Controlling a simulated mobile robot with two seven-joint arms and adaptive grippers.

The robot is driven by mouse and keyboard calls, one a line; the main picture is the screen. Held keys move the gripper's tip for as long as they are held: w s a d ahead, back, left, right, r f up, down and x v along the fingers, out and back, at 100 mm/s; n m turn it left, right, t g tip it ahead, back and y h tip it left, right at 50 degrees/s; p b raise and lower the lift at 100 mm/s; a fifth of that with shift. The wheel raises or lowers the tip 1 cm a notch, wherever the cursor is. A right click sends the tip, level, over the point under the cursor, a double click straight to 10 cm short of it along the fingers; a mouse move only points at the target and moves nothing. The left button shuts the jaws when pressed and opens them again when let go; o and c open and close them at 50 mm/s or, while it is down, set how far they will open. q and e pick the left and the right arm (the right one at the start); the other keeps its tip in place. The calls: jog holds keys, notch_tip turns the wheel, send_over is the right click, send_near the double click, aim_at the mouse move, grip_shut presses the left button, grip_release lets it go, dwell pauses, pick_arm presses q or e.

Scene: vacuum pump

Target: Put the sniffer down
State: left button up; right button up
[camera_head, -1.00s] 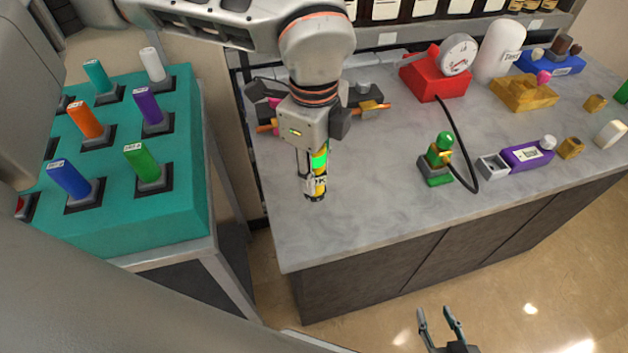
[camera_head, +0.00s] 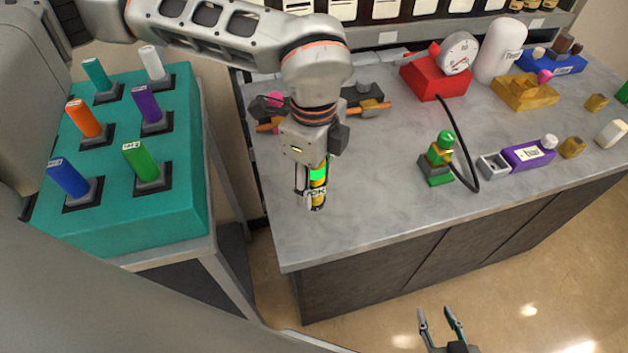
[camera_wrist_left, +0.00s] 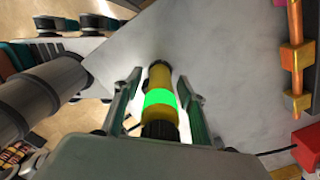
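The sniffer (camera_head: 317,188) is a yellow and black cylinder with a glowing green band and an "OK" label. It is upright at the left front part of the grey worktop (camera_head: 380,215). My left gripper (camera_head: 311,190) is around it from above. In the left wrist view the sniffer (camera_wrist_left: 160,85) is between the two fingers (camera_wrist_left: 160,85), with narrow gaps beside it, so the gripper looks open. The sniffer's foot seems to be at the worktop, though contact is not clear. My right gripper (camera_head: 440,325) is open and empty, low in front of the cabinet.
A green and yellow fitting (camera_head: 440,155) with a black hose, a red gauge block (camera_head: 438,80) and a purple block (camera_head: 527,153) stand to the right. Worktop around the sniffer is clear.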

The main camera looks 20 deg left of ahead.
pick_arm(q)
notch_tip(320, 180, up, 12)
jog(key=shift+f, duration=0.1)
jog(key=shift+r, duration=0.3)
dwell(0.6)
